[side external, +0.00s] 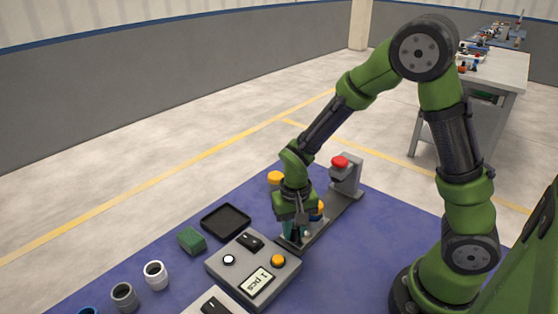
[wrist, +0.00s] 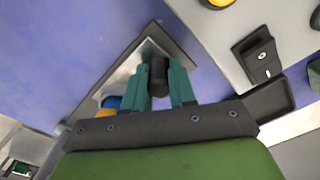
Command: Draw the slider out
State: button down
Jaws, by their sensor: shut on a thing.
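The slider's black knob (wrist: 158,88) shows upright between my gripper's two green fingers in the wrist view. My gripper (side external: 293,234) is shut on it, pointing down at the near end of a grey metal track (side external: 342,208). In the wrist view the fingers (wrist: 158,70) press on both sides of the knob, over the bare plate end (wrist: 122,82). The track runs back to a grey stand (side external: 347,182) with a red top (side external: 340,162). In the side view my fingers mostly hide the knob.
A grey control box (side external: 253,268) with buttons and a display stands close beside the track. A black tray (side external: 226,221), green block (side external: 191,240) and pipe pieces (side external: 155,274) lie left. An orange-topped piece (side external: 275,177) stands behind my gripper. Blue mat (side external: 375,225) is clear right of the track.

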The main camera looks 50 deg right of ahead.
jog(key=shift+a, duration=0.35)
jog(key=c, duration=0.9)
grip_release()
jog(key=shift+d, duration=0.1)
jog(key=shift+r, duration=0.1)
notch_tip(320, 180, up, 17)
jog(key=shift+f, duration=0.1)
